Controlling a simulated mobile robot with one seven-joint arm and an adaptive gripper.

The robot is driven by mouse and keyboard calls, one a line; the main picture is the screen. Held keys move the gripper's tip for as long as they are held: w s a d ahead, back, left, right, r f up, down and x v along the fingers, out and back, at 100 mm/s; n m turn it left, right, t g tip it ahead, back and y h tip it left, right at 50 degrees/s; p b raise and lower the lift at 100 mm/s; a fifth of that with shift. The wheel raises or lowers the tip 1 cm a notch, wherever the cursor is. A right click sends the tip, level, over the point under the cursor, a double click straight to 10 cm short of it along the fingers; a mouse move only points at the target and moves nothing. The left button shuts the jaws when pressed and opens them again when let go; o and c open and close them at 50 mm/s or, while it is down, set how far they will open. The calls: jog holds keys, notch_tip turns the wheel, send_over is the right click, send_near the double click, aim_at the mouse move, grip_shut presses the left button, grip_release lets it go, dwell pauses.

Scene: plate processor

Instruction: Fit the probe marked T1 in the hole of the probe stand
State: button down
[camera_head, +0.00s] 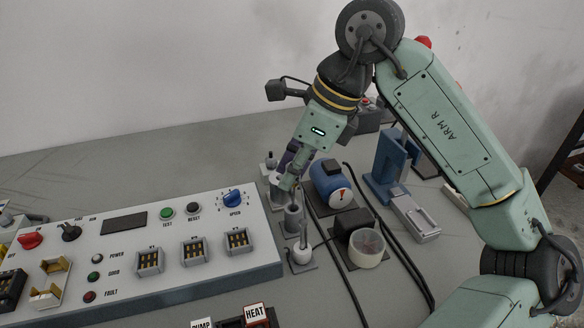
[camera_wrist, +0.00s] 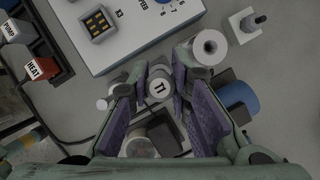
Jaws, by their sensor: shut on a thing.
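My gripper (camera_head: 290,182) points down beside the panel's right edge. In the wrist view its fingertips (camera_wrist: 160,83) are shut on the probe marked T1 (camera_wrist: 160,89), whose round pale label faces the camera. A pale round post with a dark hole in its top (camera_wrist: 208,47), seemingly the probe stand, is up and right of the probe, close to the right finger and apart from the probe. In the head view a grey cylinder (camera_head: 293,222) on a dark base shows under the fingertips. I cannot tell whether the probe's lower end is clear of its support.
The control panel (camera_head: 110,250) lies left. A small white cylinder (camera_head: 302,256) stands nearer the head camera. A blue motor (camera_head: 332,184), a clear-topped round pot (camera_head: 367,247) and black cables (camera_head: 402,255) are on the right. A black-knobbed white block (camera_wrist: 247,23) is beyond the post.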

jog(key=shift+f+b, duration=2.1)
jog(key=shift+f, duration=0.3)
jog(key=c, duration=1.4)
grip_release()
jog(key=shift+r, duration=0.1)
